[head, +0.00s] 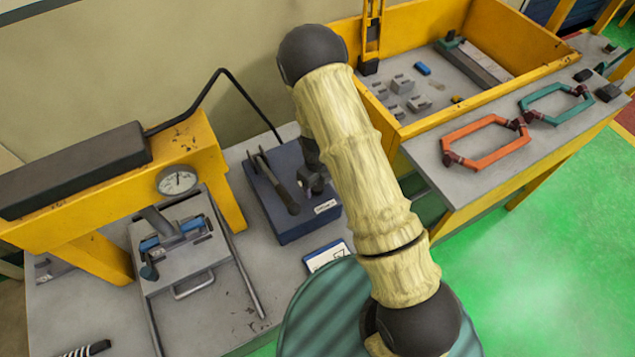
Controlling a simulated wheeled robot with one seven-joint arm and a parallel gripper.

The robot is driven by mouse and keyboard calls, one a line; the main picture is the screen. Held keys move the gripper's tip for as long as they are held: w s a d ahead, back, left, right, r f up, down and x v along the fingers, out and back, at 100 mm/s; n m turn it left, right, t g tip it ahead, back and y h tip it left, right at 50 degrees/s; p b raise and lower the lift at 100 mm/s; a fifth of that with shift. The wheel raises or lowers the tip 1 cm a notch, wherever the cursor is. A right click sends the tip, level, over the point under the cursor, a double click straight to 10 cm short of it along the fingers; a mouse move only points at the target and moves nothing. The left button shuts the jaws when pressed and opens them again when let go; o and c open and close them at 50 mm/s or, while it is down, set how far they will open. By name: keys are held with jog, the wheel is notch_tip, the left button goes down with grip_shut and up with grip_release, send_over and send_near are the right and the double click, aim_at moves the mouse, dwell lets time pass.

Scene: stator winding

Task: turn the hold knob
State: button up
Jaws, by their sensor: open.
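A dark blue box (298,222) stands on the grey bench in the middle of the head view. A black lever (274,182) lies across its top, and a white label is on its front. A dark rounded part (314,180) sits at the box's right side, partly behind my arm. I cannot tell whether it is the hold knob, another fitting or part of my gripper. No knob can be made out clearly. My arm crosses the middle of the view in a pale, ribbed cover and hides what lies behind it. I cannot make out my gripper's fingers.
A yellow press frame (110,205) with a round gauge (177,181) stands left, above a grey fixture (195,262). A black cable runs towards the box. A yellow-walled tray (520,35) and orange (486,142) and teal (555,103) coils are right. Green floor is open there.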

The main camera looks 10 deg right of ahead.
jog(key=shift+f, duration=0.3)
jog(key=c, duration=1)
jog(key=shift+o, duration=0.2)
